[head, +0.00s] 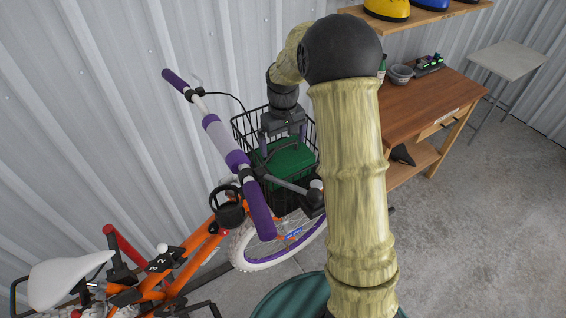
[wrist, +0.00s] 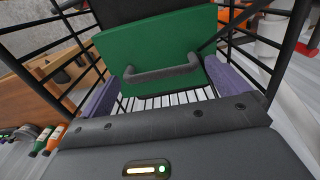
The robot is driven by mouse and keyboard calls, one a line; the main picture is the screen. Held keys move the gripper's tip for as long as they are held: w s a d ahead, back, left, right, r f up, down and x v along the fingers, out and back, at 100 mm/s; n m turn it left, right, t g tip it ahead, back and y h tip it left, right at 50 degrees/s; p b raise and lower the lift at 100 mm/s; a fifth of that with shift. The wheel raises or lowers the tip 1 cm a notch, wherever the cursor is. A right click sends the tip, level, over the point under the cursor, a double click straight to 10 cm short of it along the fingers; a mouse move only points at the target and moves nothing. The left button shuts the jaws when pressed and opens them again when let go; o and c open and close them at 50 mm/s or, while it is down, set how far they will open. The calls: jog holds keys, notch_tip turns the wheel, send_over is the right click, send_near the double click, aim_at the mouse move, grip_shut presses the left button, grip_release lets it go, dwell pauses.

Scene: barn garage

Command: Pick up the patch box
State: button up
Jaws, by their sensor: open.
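The patch box, a green case with a grey handle, sits in the black wire basket on the front of the bicycle. In the head view the box (head: 288,160) lies below my gripper (head: 284,138), partly hidden by it and the basket wires. In the wrist view the green box (wrist: 180,42) fills the upper middle, with its handle facing the camera. My gripper (wrist: 165,80) is open, its purple fingers spread wide to either side of the handle. Nothing is held. I cannot tell whether the fingers touch the box.
The basket (head: 240,128) has wire walls close around my gripper. The orange bicycle (head: 190,255) with purple grips stands along the corrugated wall. A wooden workbench (head: 430,100) stands right of the basket, with bottles (wrist: 48,138) near its edge. Open floor lies at right.

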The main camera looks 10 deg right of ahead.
notch_tip(320, 180, down, 2)
jog(key=shift+f, duration=0.15)
dwell(0.4)
jog(key=c, duration=0.9)
notch_tip(320, 180, up, 28)
jog(key=b, duration=0.3)
jog(key=shift+b, duration=0.4)
